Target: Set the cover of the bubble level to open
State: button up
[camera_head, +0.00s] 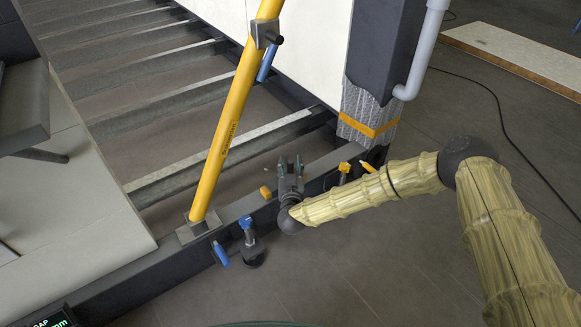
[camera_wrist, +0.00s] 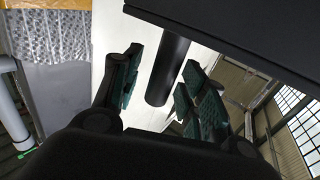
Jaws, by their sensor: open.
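I cannot pick out the bubble level or its cover with certainty in either view. My gripper (camera_head: 290,164) is by the dark lower beam, right of the foot of the yellow pole, with its fingers pointing up the picture. In the wrist view my gripper (camera_wrist: 160,88) is open, with green-padded fingers apart. A dark cylinder (camera_wrist: 168,70) shows between the fingers in that view; I cannot tell how far beyond them it is or whether it touches them. Small yellow parts sit on either side of the gripper: a knob (camera_head: 265,192) at left and a handle (camera_head: 344,169) at right.
The yellow pole (camera_head: 231,116) leans up from the dark lower beam (camera_head: 165,262). A wrapped dark post (camera_head: 376,62) and grey pipe (camera_head: 421,50) rise behind my arm. The floor in front is clear.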

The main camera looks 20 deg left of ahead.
jog(key=shift+c, duration=0.3)
grip_shut()
jog(key=shift+w+d+r, duration=0.1)
jog(key=shift+w+d, duration=0.15)
jog(key=shift+w, duration=0.05)
jog(key=w+d+p, duration=0.1)
jog(key=w+d, duration=0.1)
jog(key=w, duration=0.1)
jog(key=w+d, duration=0.3)
jog(key=w+d+p, duration=0.1)
jog(key=w+d, duration=0.1)
jog(key=w, duration=0.1)
jog(key=shift+w+d+p, duration=0.3)
jog(key=shift+w, duration=0.1)
jog(key=shift+o, duration=0.3)
grip_release()
